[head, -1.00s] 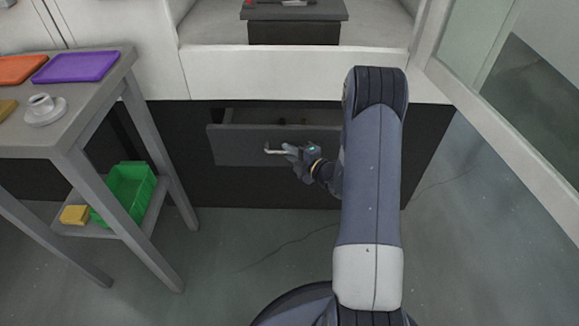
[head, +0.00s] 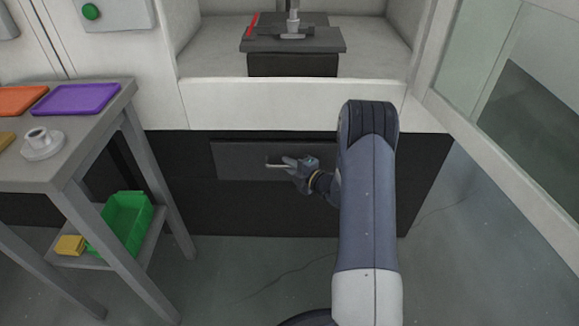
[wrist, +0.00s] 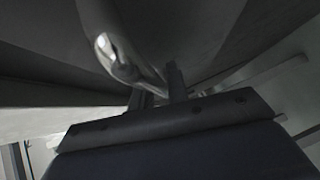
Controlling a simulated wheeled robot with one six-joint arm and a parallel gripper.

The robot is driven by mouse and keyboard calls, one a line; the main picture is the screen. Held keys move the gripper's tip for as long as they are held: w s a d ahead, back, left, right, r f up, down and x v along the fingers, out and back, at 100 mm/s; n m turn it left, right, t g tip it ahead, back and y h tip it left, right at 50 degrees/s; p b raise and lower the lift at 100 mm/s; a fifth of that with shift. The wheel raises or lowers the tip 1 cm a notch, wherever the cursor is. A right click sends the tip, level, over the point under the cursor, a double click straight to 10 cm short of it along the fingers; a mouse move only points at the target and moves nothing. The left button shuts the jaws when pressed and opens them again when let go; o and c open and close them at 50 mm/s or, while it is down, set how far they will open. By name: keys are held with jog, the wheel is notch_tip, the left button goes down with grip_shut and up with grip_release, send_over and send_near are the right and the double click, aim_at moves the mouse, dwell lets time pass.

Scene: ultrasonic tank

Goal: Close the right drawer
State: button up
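The drawer (head: 235,160) has a dark grey front in the dark base of the machine. It stands almost flush, with a thin strip visible along its top edge. Its inside is out of sight. A metal bar handle (head: 275,165) is on the front, and it shows in the wrist view as a shiny rounded bar (wrist: 112,57). My gripper (head: 288,164) is at the right part of the handle. In the wrist view my fingers (wrist: 157,92) lie on either side of the bar and appear shut on it. My arm hides the area right of the drawer.
An open glass door (head: 470,70) stands at right.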

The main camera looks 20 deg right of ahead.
jog(key=o, duration=0.4)
jog(key=shift+w, duration=0.1)
jog(key=p+v, duration=0.2)
jog(key=v, duration=0.8)
jog(key=shift+s+d+r+p, duration=0.1)
jog(key=shift+s+d+p, duration=0.1)
jog(key=shift+s+p, duration=0.15)
jog(key=b+x, duration=0.2)
jog(key=x, duration=0.9)
jog(key=shift+s+a+b, duration=0.1)
jog(key=shift+b, duration=0.3)
jog(key=shift+s+a, duration=0.1)
jog(key=shift+s, duration=0.55)
